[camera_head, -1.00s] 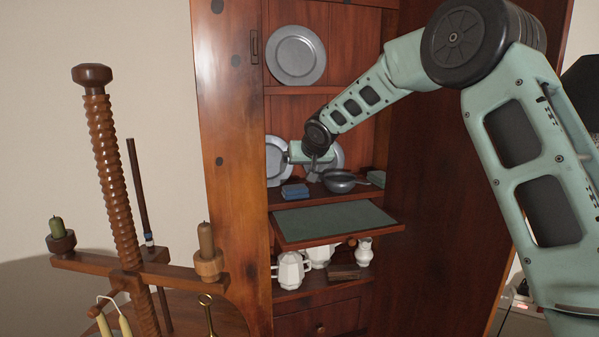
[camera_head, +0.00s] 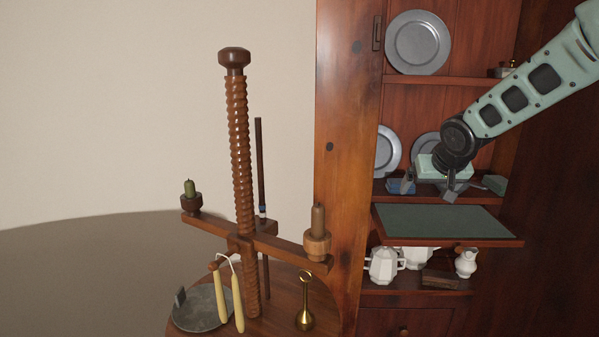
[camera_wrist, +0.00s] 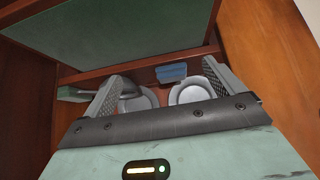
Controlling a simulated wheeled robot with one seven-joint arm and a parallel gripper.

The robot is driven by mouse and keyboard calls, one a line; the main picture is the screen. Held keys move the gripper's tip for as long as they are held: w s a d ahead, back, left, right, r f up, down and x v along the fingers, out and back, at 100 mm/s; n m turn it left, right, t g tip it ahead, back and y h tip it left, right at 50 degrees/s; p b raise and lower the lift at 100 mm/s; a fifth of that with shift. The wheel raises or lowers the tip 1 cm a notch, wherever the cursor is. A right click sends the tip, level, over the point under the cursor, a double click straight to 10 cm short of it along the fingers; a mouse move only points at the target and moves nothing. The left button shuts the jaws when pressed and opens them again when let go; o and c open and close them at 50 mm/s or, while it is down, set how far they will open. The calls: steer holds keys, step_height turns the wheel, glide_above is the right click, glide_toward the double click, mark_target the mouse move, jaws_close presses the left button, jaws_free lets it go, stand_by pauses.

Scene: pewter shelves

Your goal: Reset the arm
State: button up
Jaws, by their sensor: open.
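My gripper (camera_head: 428,188) is in front of the middle shelf of the wooden cupboard, above the green-topped pull-out board (camera_head: 445,222). Its two fingers stand wide apart with nothing between them. In the wrist view my gripper (camera_wrist: 162,72) also shows open, its textured fingers on either side of a view of the shelf. My arm reaches in from the upper right of the head view.
Pewter plates (camera_head: 418,42) stand on the shelves. White pots (camera_head: 384,265) stand below the board. A wooden candle stand (camera_head: 242,150) rises at left.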

steer(key=s+f+n+g+y, duration=0.1)
steer(key=s+f+g, duration=0.25)
steer(key=s, duration=1.15)
steer(key=s+f+g, duration=0.2)
steer(key=s+f, duration=0.3)
steer(key=s, duration=0.9)
steer(key=s+a+r+n+g, duration=0.1)
steer(key=s+a+n, duration=0.4)
steer(key=a, duration=0.4)
steer(key=s+a+r+n+g, duration=0.1)
steer(key=s+a+n, duration=0.1)
steer(key=s+a, duration=0.55)
step_height(320, 180, up, 29)
steer(key=a+p, duration=0.1)
steer(key=p, duration=2.8)
steer(key=shift+s+a+r+n+p, duration=0.2)
steer(key=shift+a+n+p, duration=0.05)
steer(key=shift+n+p, duration=0.05)
steer(key=shift+o, duration=0.7)
steer(key=shift+r, duration=0.1)
